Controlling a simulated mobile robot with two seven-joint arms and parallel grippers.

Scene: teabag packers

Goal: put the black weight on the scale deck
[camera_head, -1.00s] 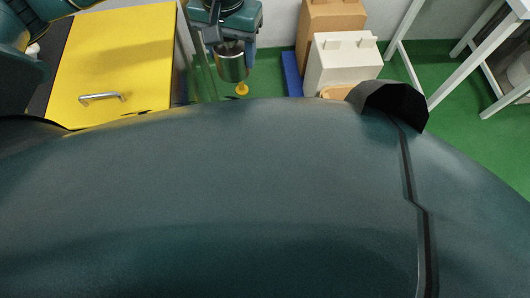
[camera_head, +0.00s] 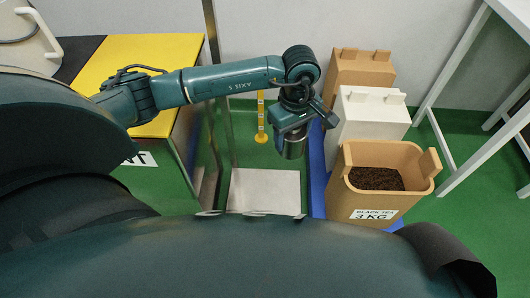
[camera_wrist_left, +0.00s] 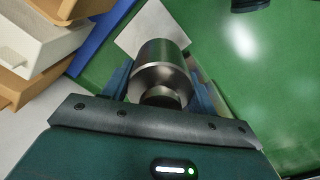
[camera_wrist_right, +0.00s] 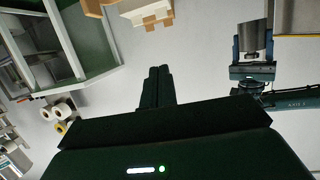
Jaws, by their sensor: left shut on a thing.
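A dark metallic cylindrical weight (camera_head: 292,147) hangs in my left gripper (camera_head: 290,128), which is shut on it. In the left wrist view the weight (camera_wrist_left: 161,62) sits between the two fingers, with its narrower knob towards the palm. The scale deck (camera_head: 264,190), a light grey square plate, lies low near the green floor. The weight is above and apart from it, near its far right side in the head view. The deck (camera_wrist_left: 150,27) also shows behind the weight in the left wrist view. My right gripper (camera_wrist_right: 158,84) is shut and empty in the right wrist view.
A tan bin of black tea (camera_head: 378,204), a white bin (camera_head: 366,122) and a brown bin (camera_head: 357,70) stand on a blue strip right of the deck. A metal post (camera_head: 216,90) and yellow-topped cabinet (camera_head: 160,55) stand left. A white table frame (camera_head: 450,75) is far right.

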